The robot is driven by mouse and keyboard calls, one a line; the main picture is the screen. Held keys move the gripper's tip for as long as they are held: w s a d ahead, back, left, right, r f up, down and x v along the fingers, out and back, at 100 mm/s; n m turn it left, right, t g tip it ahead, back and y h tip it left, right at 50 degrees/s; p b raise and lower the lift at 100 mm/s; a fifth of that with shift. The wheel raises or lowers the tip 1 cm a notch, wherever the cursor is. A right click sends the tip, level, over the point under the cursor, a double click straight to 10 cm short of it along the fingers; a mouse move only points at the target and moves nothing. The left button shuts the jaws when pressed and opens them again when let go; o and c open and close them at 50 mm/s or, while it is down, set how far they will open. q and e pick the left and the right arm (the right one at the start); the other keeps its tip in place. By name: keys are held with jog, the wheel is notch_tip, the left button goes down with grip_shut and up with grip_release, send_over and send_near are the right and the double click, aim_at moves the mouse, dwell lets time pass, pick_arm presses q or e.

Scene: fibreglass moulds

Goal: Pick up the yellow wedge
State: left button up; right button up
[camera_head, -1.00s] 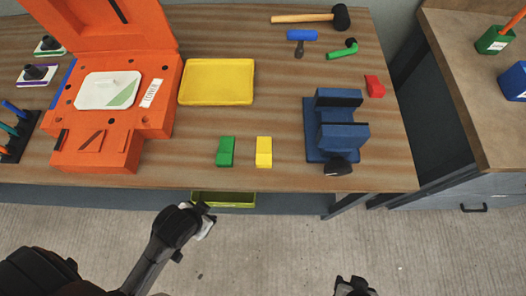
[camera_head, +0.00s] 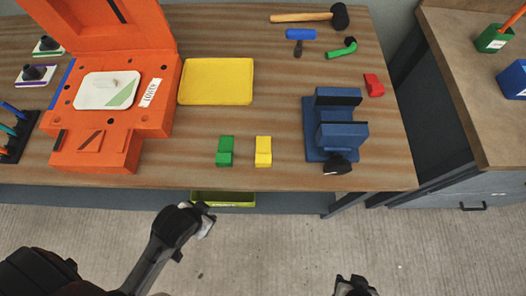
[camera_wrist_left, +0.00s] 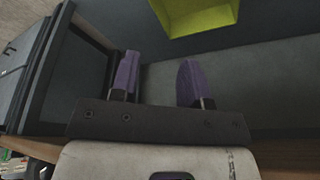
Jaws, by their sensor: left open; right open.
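The yellow wedge (camera_head: 263,151) stands on the wooden table near its front edge, just right of the green wedge (camera_head: 225,151). A red wedge (camera_head: 373,85) lies at the far right of the table. My left gripper (camera_head: 205,217) is in front of and below the table edge, apart from the wedges. The left wrist view shows its two purple fingers (camera_wrist_left: 158,80) spread with nothing between them. My right gripper (camera_head: 354,286) is open at the bottom edge of the head view, far from the wedges and partly cut off.
A blue vise (camera_head: 340,137) stands right of the wedges. A yellow tray (camera_head: 216,82) lies behind them, and an orange mould (camera_head: 103,148) is at left. A yellow-green bin (camera_head: 223,198) sits below the table edge. Hammers lie at the back.

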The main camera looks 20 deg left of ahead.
pick_arm(q)
jog(key=shift+o, duration=0.3)
jog(key=o, duration=0.5)
jog(key=shift+r, duration=0.1)
